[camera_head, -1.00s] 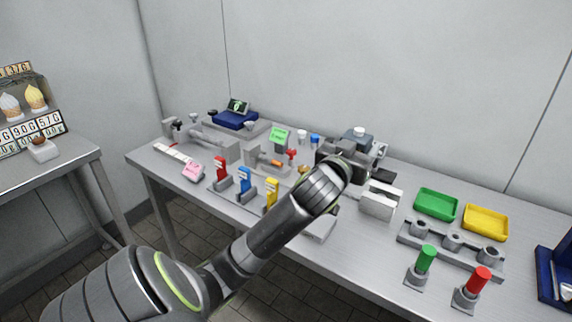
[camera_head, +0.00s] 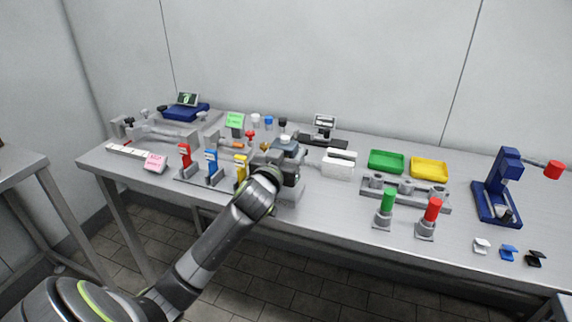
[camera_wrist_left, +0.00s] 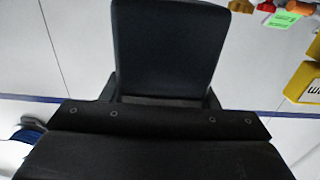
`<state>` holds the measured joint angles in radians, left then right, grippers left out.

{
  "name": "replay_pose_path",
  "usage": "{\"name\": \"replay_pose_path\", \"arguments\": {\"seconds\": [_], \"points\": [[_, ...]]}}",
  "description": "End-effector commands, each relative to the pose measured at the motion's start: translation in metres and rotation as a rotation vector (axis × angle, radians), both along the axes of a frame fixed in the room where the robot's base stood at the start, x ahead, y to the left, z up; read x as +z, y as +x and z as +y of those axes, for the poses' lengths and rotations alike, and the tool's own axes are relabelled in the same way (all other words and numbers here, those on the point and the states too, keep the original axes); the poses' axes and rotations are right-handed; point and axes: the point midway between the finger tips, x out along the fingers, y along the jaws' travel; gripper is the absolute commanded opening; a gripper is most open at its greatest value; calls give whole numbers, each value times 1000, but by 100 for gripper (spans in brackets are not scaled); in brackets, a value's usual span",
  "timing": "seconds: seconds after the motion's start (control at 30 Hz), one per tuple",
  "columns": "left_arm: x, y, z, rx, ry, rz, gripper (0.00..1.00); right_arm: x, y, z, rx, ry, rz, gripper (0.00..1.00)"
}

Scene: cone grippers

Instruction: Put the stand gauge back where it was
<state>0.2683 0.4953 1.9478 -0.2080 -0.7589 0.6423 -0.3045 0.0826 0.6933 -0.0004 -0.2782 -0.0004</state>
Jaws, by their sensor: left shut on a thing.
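My left gripper (camera_head: 276,167) is above the front middle of the bench, just right of the yellow-handled clamp. It is shut on a dark slate-blue body with a pale round top, which I take to be the stand gauge (camera_head: 286,146). In the left wrist view the stand gauge (camera_wrist_left: 166,50) is a broad dark slab filling the middle, and its lower end is hidden by my gripper. In the head view the fingertips and the underside of the gauge are hard to make out. My right gripper is not in view.
A black-based stand with a small display (camera_head: 324,123) is behind the gripper. A white block (camera_head: 338,164), green tray (camera_head: 386,162) and yellow tray (camera_head: 429,169) stand to the right. Red, blue and yellow (camera_head: 241,170) clamps stand left.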

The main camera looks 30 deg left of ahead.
Motion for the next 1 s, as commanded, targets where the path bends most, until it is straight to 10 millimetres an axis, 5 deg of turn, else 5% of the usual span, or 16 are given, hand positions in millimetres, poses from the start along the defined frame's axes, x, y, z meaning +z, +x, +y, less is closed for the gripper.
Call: {"name": "replay_pose_path", "arguments": {"seconds": [0.17, 0.57, 0.6, 0.7, 1.0], "points": [[-25, 0, 0, 0, 1, 0, 21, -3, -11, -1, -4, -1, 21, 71], [-29, 0, -1, -1, 0, -2, 21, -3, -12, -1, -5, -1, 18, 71], [-30, 0, 0, 0, 0, 0, 57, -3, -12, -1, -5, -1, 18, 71], [-29, 0, 0, 0, 0, 0, 70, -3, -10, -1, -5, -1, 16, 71], [-29, 0, 0, 0, 0, 0, 76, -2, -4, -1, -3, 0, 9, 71]]}}
